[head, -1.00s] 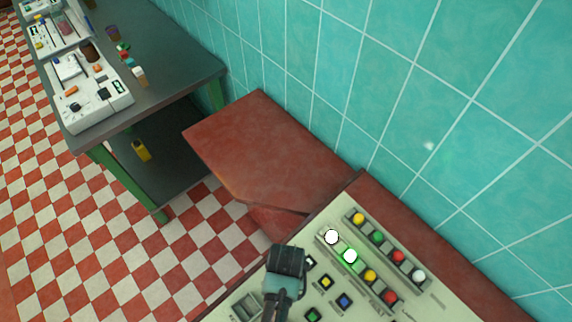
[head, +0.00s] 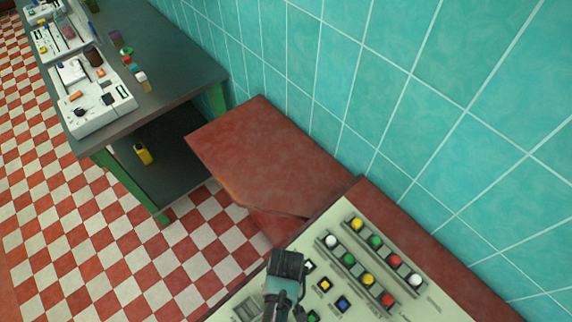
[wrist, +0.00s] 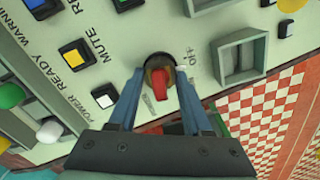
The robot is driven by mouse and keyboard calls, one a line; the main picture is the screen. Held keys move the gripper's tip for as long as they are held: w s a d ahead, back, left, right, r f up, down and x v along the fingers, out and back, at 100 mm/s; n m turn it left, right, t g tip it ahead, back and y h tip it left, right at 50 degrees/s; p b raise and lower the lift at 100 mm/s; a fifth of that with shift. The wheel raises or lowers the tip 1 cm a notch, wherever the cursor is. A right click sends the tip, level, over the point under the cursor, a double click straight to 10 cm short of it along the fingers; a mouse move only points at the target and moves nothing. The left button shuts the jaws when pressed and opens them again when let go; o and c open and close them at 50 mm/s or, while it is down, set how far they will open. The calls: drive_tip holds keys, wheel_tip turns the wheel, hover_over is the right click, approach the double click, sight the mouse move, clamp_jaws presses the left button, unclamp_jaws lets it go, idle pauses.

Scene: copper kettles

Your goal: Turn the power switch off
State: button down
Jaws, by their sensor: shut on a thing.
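The power switch is a red toggle lever (wrist: 160,84) on a round brass-coloured base, set in the cream control panel (wrist: 205,60). An "OFF" label is printed beside it, to its right in the wrist view. My gripper (wrist: 160,76) has one blue finger on each side of the lever and is shut on it. In the head view my gripper (head: 285,272) is over the left part of the panel and hides the switch. The white lamp (head: 331,241) and green lamp (head: 348,259) are unlit.
Rows of coloured buttons and lamps lie right of my gripper, including a yellow square button (head: 325,285) and a blue one (head: 343,304). A square raised frame (wrist: 240,58) is close to the switch. A tiled wall (head: 440,110) stands behind. A dark bench (head: 180,65) is at upper left.

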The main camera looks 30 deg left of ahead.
drive_tip(key=shift+n+p, duration=0.3)
drive_tip(key=shift+n, duration=0.7)
drive_tip(key=shift+c, duration=1.7)
unclamp_jaws()
wheel_tip(320, 180, up, 13)
drive_tip(key=b, duration=0.1)
